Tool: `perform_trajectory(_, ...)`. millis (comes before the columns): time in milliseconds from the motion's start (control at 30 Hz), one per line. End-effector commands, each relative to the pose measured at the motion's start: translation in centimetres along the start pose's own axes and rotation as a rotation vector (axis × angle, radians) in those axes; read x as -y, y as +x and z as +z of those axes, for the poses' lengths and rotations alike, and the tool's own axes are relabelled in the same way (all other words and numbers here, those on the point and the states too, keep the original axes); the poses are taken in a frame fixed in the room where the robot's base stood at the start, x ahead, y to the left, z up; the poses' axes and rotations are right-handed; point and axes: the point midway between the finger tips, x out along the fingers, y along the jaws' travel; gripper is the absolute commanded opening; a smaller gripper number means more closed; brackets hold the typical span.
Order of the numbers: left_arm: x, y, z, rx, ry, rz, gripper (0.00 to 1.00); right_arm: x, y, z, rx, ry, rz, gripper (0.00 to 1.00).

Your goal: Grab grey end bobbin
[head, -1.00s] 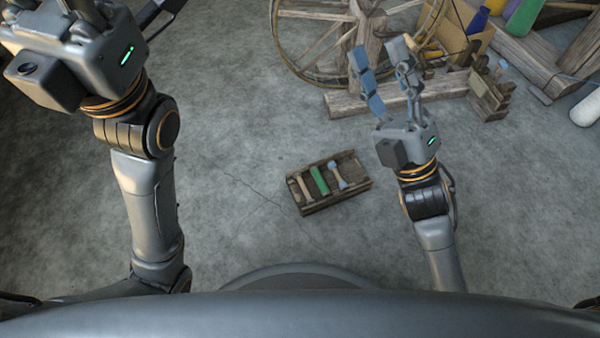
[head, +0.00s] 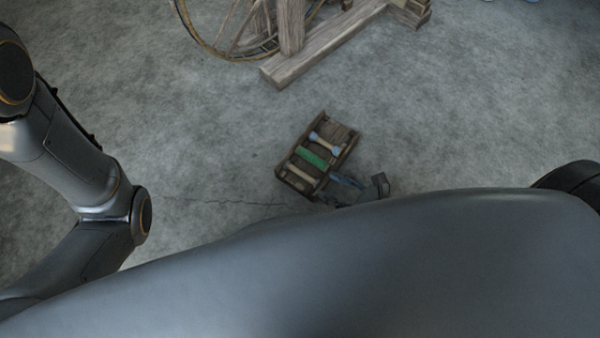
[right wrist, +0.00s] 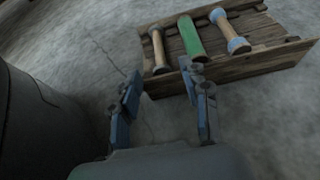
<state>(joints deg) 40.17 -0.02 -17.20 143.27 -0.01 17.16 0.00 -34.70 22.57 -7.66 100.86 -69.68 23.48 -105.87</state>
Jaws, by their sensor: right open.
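The grey-end bobbin (head: 299,172) lies in a wooden crate (head: 344,151) on the floor, at the crate's near end. In the right wrist view the grey-end bobbin (right wrist: 158,48) is the leftmost of the three, with a pale wooden shaft. My right gripper (head: 340,182) is at the crate's near right side, partly hidden behind my body. In the right wrist view my right gripper (right wrist: 163,76) is open and empty, its fingertips just short of the crate wall and the bobbin's near end. My left gripper is out of view; only its arm shows.
A green bobbin (head: 312,158) lies beside it in the crate, then a blue-end bobbin (head: 325,142). A spinning wheel (head: 225,30) with a heavy wooden beam (head: 325,48) stands beyond. The concrete floor around the crate is clear.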

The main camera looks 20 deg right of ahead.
Motion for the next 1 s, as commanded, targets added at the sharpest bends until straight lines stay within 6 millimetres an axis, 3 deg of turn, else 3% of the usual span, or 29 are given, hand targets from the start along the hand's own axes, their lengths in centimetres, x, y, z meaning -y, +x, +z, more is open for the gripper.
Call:
perform_trajectory(100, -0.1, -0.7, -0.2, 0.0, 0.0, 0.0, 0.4, 0.1, 2.2, 0.0, 0.003, -0.002, 0.0, 0.46)
perform_trajectory(367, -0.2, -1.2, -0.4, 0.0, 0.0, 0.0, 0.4, 0.0, 4.2, 0.0, 0.002, -0.001, 0.0, 0.46)
perform_trajectory(633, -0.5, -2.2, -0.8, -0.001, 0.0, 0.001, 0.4, -0.1, 8.0, 0.2, 0.003, 0.001, 0.0, 0.46)
perform_trajectory(933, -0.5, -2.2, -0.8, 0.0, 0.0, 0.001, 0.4, -0.1, 8.6, 0.3, 0.001, 0.003, -0.001, 0.46)
perform_trajectory(967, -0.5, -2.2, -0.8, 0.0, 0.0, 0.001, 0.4, -0.1, 8.6, 0.3, 0.001, 0.003, -0.001, 0.44)
perform_trajectory(1000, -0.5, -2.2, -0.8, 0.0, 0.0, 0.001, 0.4, -0.1, 8.6, 0.3, 0.002, 0.003, -0.001, 0.36)
